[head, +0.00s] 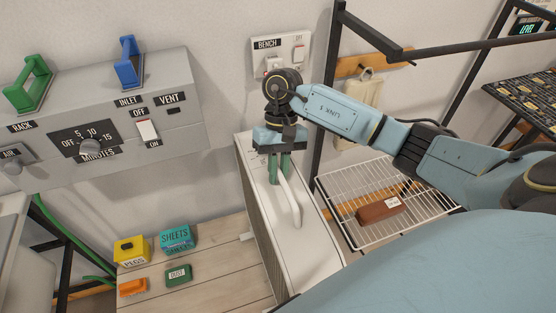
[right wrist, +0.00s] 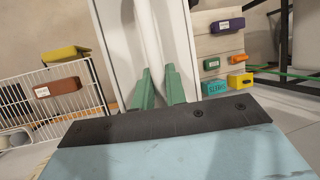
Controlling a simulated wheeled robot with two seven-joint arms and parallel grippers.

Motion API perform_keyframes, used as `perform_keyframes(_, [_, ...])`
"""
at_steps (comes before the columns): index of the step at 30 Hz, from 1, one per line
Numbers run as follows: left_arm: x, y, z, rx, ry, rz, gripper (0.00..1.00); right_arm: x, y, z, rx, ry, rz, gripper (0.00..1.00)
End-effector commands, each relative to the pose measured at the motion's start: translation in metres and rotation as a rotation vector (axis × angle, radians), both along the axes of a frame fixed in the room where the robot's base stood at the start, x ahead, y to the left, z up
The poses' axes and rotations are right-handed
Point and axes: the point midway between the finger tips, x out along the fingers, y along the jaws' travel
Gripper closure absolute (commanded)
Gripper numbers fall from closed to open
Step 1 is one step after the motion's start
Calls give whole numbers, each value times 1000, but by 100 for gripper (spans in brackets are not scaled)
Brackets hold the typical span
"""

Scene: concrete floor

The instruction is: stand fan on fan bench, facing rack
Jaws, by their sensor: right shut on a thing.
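The white fan (head: 315,255) is a box shape with a grille on its left side and a pale handle (head: 287,200) on top. It stands upright in the middle of the head view. My right gripper (head: 280,168), with green fingers, points down at the far end of the handle and is shut on it. The fan (right wrist: 115,55) also shows in the right wrist view, with the handle running between the fingers (right wrist: 159,88). A slatted wooden bench (head: 225,285) lies to the fan's left. The fan's base is hidden. My left gripper is not in view.
A yellow box (head: 130,250), teal box (head: 177,237), green box (head: 178,274) and orange item (head: 132,288) lie on the bench. A grey control panel (head: 180,70) is behind. A wire rack (head: 345,190) with a brown block (head: 382,209) is right of the fan.

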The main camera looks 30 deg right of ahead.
Motion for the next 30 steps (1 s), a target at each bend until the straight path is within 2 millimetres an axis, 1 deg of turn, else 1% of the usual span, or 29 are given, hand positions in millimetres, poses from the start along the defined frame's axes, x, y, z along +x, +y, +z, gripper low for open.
perform_keyframes(3, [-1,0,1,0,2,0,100,2,1,-4,7,-7,0,100])
perform_keyframes(9, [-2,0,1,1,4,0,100,2,1,-4,5,-8,0,100])
perform_keyframes(14, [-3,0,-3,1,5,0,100,2,0,-6,5,-9,1,100])
perform_keyframes(15, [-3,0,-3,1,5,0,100,0,0,-9,1,-2,0,85])
perform_keyframes(20, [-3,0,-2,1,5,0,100,0,0,-8,1,-2,0,65])
perform_keyframes(30, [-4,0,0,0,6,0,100,0,0,-7,1,-1,0,65])
